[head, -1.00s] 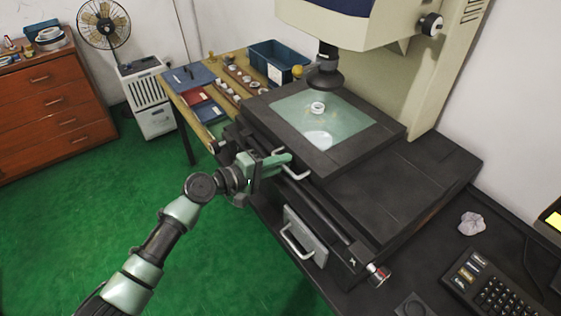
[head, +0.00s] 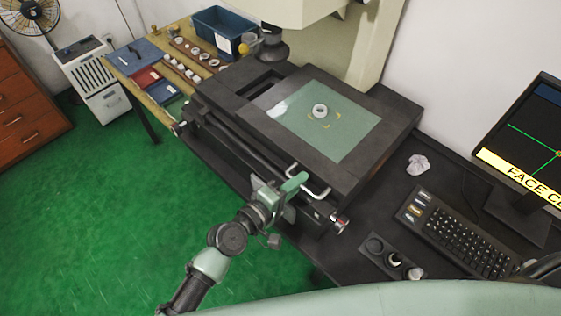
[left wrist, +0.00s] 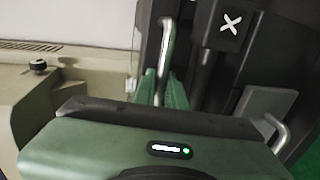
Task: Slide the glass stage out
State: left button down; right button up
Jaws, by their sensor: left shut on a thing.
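The glass stage (head: 352,134) is a pale greenish pane with a black frame (head: 235,124). A small metal ring (head: 320,111) sits on the glass beside yellow corner marks. The stage's pale bar handle (head: 318,191) is at its front edge. My left gripper (head: 293,186) is shut on this handle. In the left wrist view, the handle (left wrist: 164,60) runs up from between the green fingers (left wrist: 174,95). The stage lies right of the dark lens (head: 272,45), and the ring is clear of it. My right gripper is not in view.
A red-tipped knob (head: 341,227) is just right of the gripper. A keyboard (head: 455,232), crumpled paper (head: 418,165) and monitor (head: 530,135) are on the right. A side table (head: 120,66) with trays, rings and a blue bin (head: 222,31) stands at the left back.

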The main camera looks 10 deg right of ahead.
aim_at(307, 189)
pick_arm(q)
jog(key=shift+s+d+p, duration=0.15)
jog(key=shift+s+d, duration=0.3)
jog(key=shift+s, duration=0.2)
jog(key=shift+s+d+p, duration=0.15)
jog(key=shift+s+d, duration=0.25)
jog(key=shift+s, duration=0.2)
jog(key=shift+f, duration=0.1)
jog(key=c, duration=1.5)
grip_release()
jog(key=shift+b+v, duration=0.55)
jog(key=shift+v, duration=3.35)
